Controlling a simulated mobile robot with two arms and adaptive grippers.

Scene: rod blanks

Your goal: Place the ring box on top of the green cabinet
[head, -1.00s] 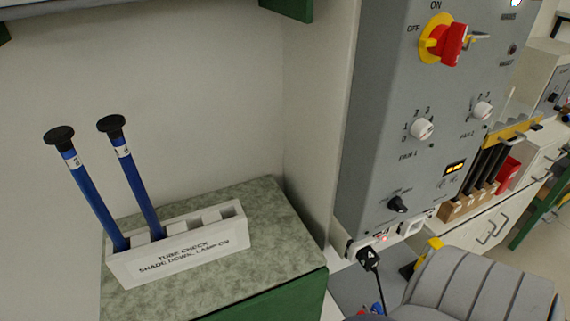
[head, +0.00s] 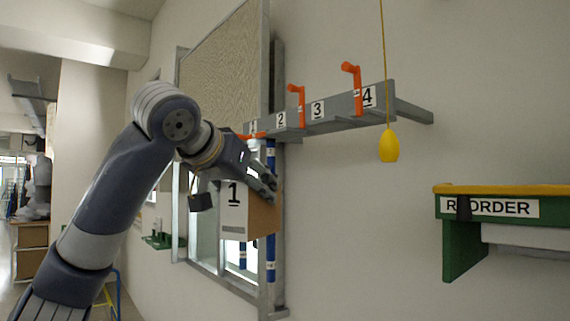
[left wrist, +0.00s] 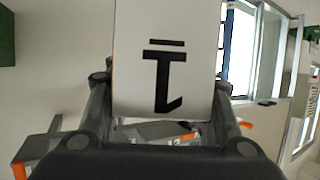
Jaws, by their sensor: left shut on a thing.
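My left gripper (head: 262,182) is shut on a brown box (head: 265,218) with a white face marked 1, and holds it up in front of a window. In the left wrist view the box's white face (left wrist: 165,50) shows between the two fingers, with the number upside down. I cannot tell from its label whether it is the ring box. The green cabinet with the speckled top, seen in the earlier head view, is not clearly in view now. My right gripper is not in view.
A grey wall rail (head: 340,115) with numbered places and orange levers is above and beside the box. Blue rods (head: 270,258) hang behind the box. A yellow pull (head: 389,145) hangs on a cord. A green REORDER shelf (head: 462,250) is at right.

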